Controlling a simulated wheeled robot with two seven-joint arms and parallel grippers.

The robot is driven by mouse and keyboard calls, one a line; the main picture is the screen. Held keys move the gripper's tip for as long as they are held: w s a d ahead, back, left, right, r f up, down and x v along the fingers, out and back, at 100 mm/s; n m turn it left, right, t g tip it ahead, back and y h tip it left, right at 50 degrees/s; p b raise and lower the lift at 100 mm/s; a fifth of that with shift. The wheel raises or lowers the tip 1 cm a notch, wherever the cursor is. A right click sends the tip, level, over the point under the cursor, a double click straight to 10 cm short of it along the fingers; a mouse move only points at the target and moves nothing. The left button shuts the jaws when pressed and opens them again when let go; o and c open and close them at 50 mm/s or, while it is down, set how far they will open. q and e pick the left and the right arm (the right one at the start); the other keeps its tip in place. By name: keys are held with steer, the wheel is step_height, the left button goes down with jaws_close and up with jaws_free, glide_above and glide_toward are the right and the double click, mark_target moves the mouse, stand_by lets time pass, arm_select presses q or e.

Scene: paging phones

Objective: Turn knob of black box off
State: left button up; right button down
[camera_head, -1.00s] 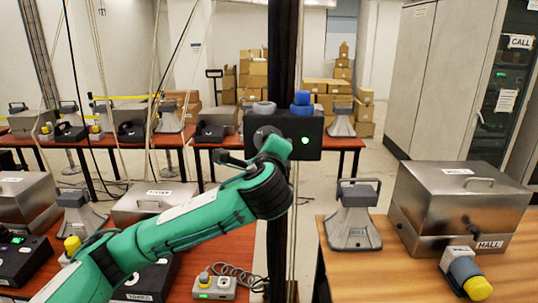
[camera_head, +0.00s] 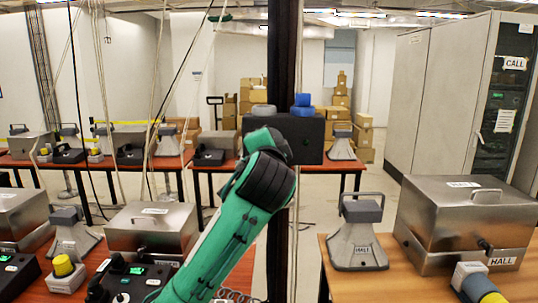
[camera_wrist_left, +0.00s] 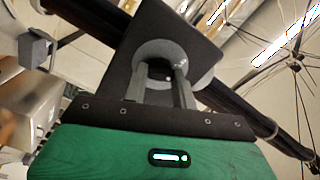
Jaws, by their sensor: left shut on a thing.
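The black box (camera_head: 311,140) is fixed on a dark post in the middle of the head view. My green left arm covers its left part, and no green light shows on its visible face. In the left wrist view the box's dark face (camera_wrist_left: 195,35) is tilted, with a round grey knob (camera_wrist_left: 165,46) on it. My left gripper (camera_wrist_left: 160,83) is at the knob, its two fingers shut on it. In the head view my arm hides the fingers and the knob. My right gripper is not in view.
A blue knob (camera_head: 302,101) and a grey ring (camera_head: 264,109) sit on top of the box. A steel box (camera_head: 470,215) and a grey handled device (camera_head: 357,235) stand on the right table. Several phones and boxes fill the left tables. The dark post (camera_head: 282,60) is close to my arm.

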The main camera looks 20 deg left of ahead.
arm_select(q)
steer(key=n+b, duration=0.1)
steer(key=n, duration=0.3)
steer(key=shift+f, duration=0.15)
stand_by(0.5)
steer(key=o, duration=1)
steer(key=shift+b, duration=0.3)
